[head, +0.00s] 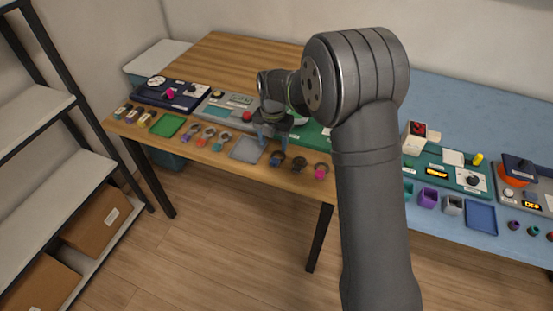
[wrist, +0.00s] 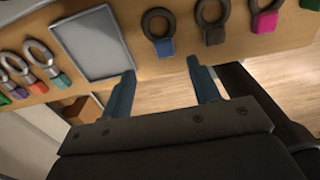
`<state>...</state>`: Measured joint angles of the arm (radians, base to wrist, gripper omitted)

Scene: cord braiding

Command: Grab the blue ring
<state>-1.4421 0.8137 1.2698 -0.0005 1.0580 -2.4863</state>
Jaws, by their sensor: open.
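The blue ring (head: 277,160) is a dark ring with a blue tag, lying on the wooden table near its front edge. In the wrist view the blue ring (wrist: 164,47) lies just beyond the fingertips, roughly centred between them, with its loop pointing away. My gripper (head: 268,138) hangs over the front of the table, close to the blue ring. In the wrist view my gripper (wrist: 161,67) is open, with two blue-grey fingers apart and nothing between them. The fingers do not appear to touch the ring.
A dark-tagged ring (wrist: 212,20) and a pink-tagged ring (wrist: 265,18) lie to the right of the blue one. A grey tray (wrist: 92,45) lies to its left, with several other tagged rings beyond. Device panels, including a grey one (head: 220,107), stand behind the row.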

